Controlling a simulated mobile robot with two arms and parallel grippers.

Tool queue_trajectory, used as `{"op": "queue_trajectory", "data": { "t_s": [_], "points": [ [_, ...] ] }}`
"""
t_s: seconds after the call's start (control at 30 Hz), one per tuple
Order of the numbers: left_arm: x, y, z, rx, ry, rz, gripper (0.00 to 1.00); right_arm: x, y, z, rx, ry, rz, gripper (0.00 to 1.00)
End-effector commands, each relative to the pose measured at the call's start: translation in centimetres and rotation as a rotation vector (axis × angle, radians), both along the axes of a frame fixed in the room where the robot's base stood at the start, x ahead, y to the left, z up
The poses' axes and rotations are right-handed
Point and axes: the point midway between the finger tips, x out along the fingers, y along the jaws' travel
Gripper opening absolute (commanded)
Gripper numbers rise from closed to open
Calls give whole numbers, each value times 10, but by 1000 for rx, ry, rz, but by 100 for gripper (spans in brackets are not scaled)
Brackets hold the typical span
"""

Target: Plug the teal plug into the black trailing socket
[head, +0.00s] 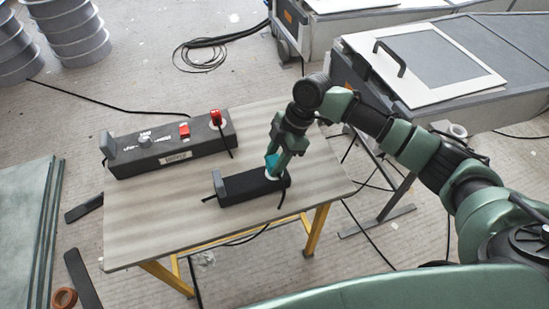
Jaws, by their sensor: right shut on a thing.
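The black trailing socket (245,189) is a short dark block lying near the middle of the wooden table, with a grey plug (218,184) standing at its left end. My right gripper (274,160) points down over the socket's right end and is shut on the teal plug (270,163). The plug is mostly hidden between the fingers. Its lower end is at the socket's top face; I cannot tell whether it is fully in or only resting there. A black cable hangs down by the socket's right end. My left gripper is not in view.
A longer dark socket strip (170,147) with a grey plug, a red switch (184,131) and a red plug (216,118) lies behind on the table (150,222). The table's front left is clear. Cables trail on the floor; a grey machine (440,70) stands behind right.

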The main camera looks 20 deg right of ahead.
Motion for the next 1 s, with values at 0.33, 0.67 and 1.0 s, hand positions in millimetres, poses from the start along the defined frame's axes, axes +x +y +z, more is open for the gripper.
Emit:
{"op": "queue_trajectory", "data": {
  "t_s": [0.33,0.67,1.0],
  "points": [
    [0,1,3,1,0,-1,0,0,0,0,1,0,0,4],
    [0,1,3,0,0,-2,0,0,0,0,1,0,0,4],
    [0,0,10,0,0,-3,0,0,0,2,1,0,-1,4]
  ]
}}
